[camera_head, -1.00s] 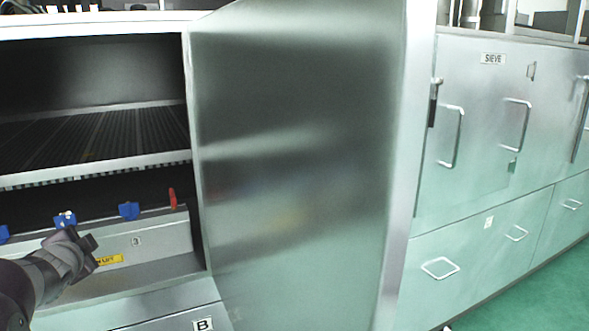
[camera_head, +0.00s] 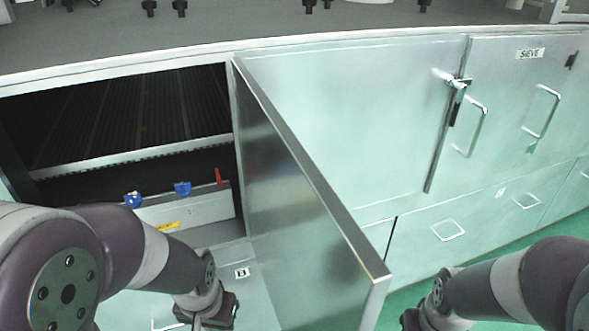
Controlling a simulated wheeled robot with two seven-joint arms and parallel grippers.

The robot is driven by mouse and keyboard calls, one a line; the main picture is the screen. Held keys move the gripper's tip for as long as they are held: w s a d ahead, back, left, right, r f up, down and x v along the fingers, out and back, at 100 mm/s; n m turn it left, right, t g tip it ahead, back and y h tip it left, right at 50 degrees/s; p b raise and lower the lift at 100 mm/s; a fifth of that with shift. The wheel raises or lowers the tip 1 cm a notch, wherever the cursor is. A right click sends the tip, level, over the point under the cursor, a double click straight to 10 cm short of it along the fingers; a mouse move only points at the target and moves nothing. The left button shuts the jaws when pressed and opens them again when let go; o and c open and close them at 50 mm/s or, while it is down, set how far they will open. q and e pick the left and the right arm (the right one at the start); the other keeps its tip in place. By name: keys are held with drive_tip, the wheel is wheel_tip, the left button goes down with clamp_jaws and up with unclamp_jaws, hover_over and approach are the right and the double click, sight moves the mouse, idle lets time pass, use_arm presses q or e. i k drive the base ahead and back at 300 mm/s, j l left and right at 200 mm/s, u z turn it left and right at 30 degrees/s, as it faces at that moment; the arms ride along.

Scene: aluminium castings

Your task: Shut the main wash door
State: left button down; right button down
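The main wash door (camera_head: 290,215), a tall plain metal panel, stands open. It is hinged at the right side of the dark cabinet opening (camera_head: 130,120) and juts out towards me. Its left face and top edge show, and its near end is at the lower middle right. My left gripper (camera_head: 208,312) is low in front of the cabinet, left of the door and apart from it in the picture. My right gripper (camera_head: 420,318) is at the bottom edge, right of the door's near end. Both gripper tips are small, dark and partly cut off, so their opening cannot be told.
Inside the cabinet are a ribbed shelf, blue clips (camera_head: 182,189) and a red handle (camera_head: 218,178). Right of the door are closed metal fronts with handles, one labelled SIEVE (camera_head: 530,53). Green floor (camera_head: 405,298) shows at the lower right.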

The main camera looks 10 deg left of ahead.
sight(319, 271)
drive_tip(key=l+u, duration=0.9)
drive_tip(key=k+l+u, duration=0.1)
drive_tip(key=l+u, duration=0.35)
drive_tip(key=k+l+u, duration=0.2)
drive_tip(key=k+u, duration=0.15)
drive_tip(key=k+l+u, duration=0.1)
drive_tip(key=k+u, duration=0.25)
